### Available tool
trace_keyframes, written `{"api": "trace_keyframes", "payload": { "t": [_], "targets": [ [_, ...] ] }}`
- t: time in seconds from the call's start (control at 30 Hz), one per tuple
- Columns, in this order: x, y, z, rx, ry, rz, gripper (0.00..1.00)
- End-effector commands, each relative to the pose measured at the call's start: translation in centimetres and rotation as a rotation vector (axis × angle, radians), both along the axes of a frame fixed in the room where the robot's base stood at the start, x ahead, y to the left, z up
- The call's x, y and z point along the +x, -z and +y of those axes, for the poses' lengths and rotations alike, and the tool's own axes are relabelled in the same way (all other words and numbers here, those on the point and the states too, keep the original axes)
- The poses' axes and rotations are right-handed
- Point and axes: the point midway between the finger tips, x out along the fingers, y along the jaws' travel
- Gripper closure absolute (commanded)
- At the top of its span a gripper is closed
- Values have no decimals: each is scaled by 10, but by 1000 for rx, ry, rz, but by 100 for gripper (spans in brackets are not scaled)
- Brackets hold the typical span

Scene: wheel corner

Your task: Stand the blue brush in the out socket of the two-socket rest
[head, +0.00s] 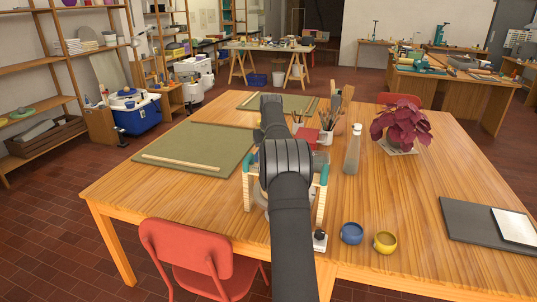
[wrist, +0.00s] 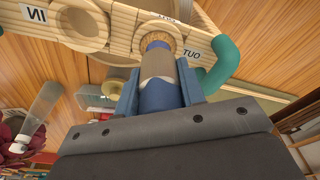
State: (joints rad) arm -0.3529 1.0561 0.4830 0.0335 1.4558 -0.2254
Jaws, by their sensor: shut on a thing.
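The two-socket rest (head: 248,190) is a pale wooden frame with teal corners, mostly hidden behind my arm in the head view. In the wrist view its wooden bar (wrist: 112,25) carries the IN socket (wrist: 80,22), which looks empty, and the out socket (wrist: 157,29), a ring beside the OUT label. My gripper (wrist: 158,82) is shut on the blue brush (wrist: 157,66), which has blue parts and a tan-grey band. The brush's far end overlaps the out socket's opening; I cannot tell whether it is inside or just short of it. The head view hides the brush.
A blue cup (head: 352,233) and a yellow cup (head: 385,242) stand front right of the rest. A clear bottle (head: 352,150) and a red-leaved plant (head: 401,122) stand behind. A green mat (head: 195,145) lies left; the table's front left is clear.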

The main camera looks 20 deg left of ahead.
Motion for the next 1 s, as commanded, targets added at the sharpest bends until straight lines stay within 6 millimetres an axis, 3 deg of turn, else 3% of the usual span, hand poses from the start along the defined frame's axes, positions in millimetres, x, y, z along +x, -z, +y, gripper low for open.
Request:
{"api": "trace_keyframes", "payload": {
  "t": [1.0],
  "targets": [
    [0, 21, 0, 0, 0, 0, 86]
  ]
}}
